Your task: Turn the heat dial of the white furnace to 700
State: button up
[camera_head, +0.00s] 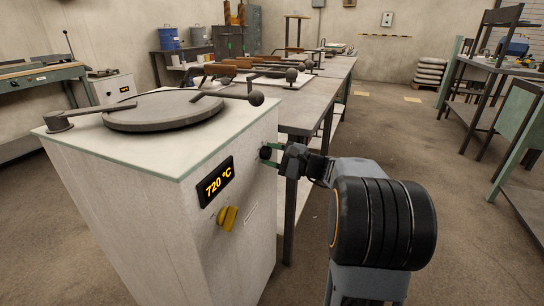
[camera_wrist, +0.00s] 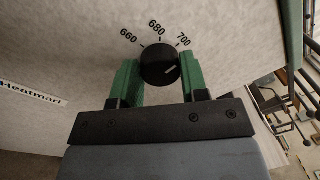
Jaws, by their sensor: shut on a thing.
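The white furnace (camera_head: 150,190) stands at the left, and its display (camera_head: 215,182) reads 720 °C. Its black heat dial (camera_wrist: 159,68) is in the wrist view, below the printed labels 660, 680 and 700 (camera_wrist: 183,40). The dial's pale mark points right and slightly up, clockwise past the 700 label. My gripper (camera_wrist: 160,80) has a green finger on each side of the dial and is shut on it. In the head view my gripper (camera_head: 271,156) meets the furnace's right face, and the dial (camera_head: 265,152) shows there small and partly hidden.
A yellow knob (camera_head: 227,218) sits below the display. A round lid (camera_head: 163,109) with a long handle ending in a ball (camera_head: 256,98) lies on the furnace top, above my gripper. A long grey table (camera_head: 310,105) stands close behind. Open floor (camera_head: 450,240) lies to the right.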

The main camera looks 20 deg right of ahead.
jog(key=o, duration=0.9)
jog(key=p+v, duration=0.3)
jog(key=v, duration=1.1)
jog(key=shift+f+p, duration=0.1)
jog(key=shift+p, duration=0.3)
jog(key=shift+a, duration=0.1)
jog(key=s+a+r+n+g+h+p, duration=0.1)
jog(key=s+a+r+n+g+p, duration=0.1)
jog(key=a+r+n+g+p, duration=0.5)
jog(key=s+a+r+g+h+p, duration=0.2)
jog(key=s+a+r+g+p, duration=0.15)
jog(key=a+p, duration=0.7)
jog(key=s+r+n+h+p, duration=0.2)
jog(key=r+n+h+p, duration=0.1)
jog(key=r+p, duration=0.2)
jog(key=s+a+r+n+h+p, duration=0.1)
jog(key=s+r+n+h+p, duration=0.1)
jog(key=r+p, duration=0.3)
jog(key=s+a+r+n+h+p, duration=0.1)
jog(key=s+r+n+h+p, duration=0.1)
jog(key=p, duration=0.6)
notch_tip(320, 180, up, 4)
jog(key=shift+f+n+h, duration=0.2)
jog(key=shift+n+h, duration=0.6)
jog(key=shift+n, duration=0.6)
